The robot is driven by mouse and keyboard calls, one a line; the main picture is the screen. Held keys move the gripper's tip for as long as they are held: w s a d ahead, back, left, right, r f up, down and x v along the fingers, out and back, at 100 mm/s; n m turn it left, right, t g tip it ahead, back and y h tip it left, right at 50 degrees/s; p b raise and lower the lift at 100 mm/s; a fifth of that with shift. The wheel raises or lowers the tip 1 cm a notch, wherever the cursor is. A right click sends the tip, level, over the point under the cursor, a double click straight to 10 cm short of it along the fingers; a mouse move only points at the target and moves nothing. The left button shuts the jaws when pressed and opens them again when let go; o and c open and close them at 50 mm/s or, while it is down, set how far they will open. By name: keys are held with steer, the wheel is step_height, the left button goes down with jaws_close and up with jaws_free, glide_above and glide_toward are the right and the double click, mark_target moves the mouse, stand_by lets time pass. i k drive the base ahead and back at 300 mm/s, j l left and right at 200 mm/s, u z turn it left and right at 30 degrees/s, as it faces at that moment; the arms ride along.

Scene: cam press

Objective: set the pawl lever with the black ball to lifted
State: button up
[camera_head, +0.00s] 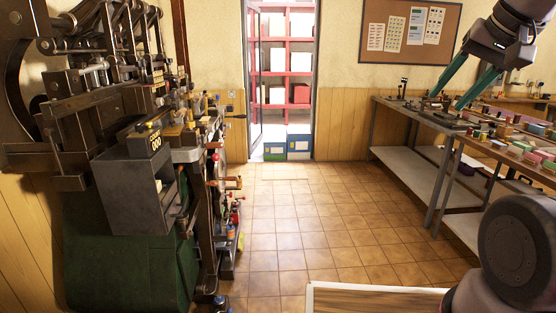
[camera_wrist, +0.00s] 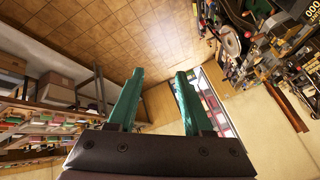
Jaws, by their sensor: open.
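The cam press (camera_head: 140,165) stands along the left wall in the head view, with several levers and knobs on its right side. A dark-ended lever (camera_head: 237,116) sticks out to the right near its top; I cannot tell whether this is the pawl lever with the black ball. Its setting is too small to read. My gripper (camera_head: 447,101) is at the upper right, far from the press, its two green fingers apart and empty. In the wrist view my gripper (camera_wrist: 160,73) is open, and part of the press (camera_wrist: 285,35) shows at the upper right.
A long workbench (camera_head: 410,108) with small coloured parts runs along the right side, below my gripper. Red-handled levers (camera_head: 232,181) jut from the press. The tiled floor (camera_head: 290,215) between is clear. A doorway (camera_head: 283,140) with red shelves and boxes lies ahead.

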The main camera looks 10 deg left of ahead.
mark_target(174, 80)
steer(key=i+u, duration=0.65)
steer(key=u, duration=0.15)
steer(key=i+l+u, duration=0.25)
steer(key=u, duration=0.2)
steer(key=i+l+u, duration=0.2)
steer(key=i+u, duration=0.2)
steer(key=i+l+u, duration=0.4)
steer(key=k+j, duration=0.1)
